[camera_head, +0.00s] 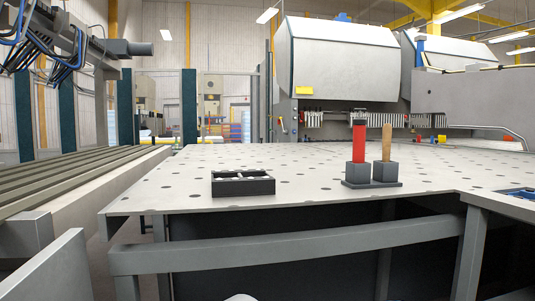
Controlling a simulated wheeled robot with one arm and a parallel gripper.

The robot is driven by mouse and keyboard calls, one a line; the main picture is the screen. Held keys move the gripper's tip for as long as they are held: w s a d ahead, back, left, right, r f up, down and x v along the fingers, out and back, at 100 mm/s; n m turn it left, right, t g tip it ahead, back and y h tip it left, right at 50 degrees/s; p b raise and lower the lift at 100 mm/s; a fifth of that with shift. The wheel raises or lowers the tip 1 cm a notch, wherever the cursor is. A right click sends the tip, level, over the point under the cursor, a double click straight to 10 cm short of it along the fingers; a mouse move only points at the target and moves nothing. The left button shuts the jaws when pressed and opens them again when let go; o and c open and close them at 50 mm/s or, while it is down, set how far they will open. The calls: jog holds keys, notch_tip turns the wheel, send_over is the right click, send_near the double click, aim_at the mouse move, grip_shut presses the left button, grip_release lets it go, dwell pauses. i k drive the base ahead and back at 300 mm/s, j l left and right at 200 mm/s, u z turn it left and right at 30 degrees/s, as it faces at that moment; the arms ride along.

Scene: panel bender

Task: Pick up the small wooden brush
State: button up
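A light-brown wooden handle (387,143) stands upright on the perforated worktable, with its lower end in a dark grey block (386,172). It looks like the small wooden brush, but no bristles show. A red upright piece (359,143) with a dark top stands close to its left in a second dark block (357,173). Both blocks sit on one thin dark base plate near the front edge of the table. My gripper is not in view.
The pale worktable (300,168) has a grey front rail (290,248) below its edge. A shallow black tray (243,187) with light contents lies left of the blocks. The tabletop between them is clear. Large machine housings (340,60) stand behind.

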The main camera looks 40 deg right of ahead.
aim_at(387, 132)
jog(key=i+z, duration=0.1)
jog(key=z, duration=0.25)
jog(key=i+l+z, duration=0.1)
jog(key=z, duration=0.3)
jog(key=i+z, duration=0.1)
jog(key=z, duration=0.25)
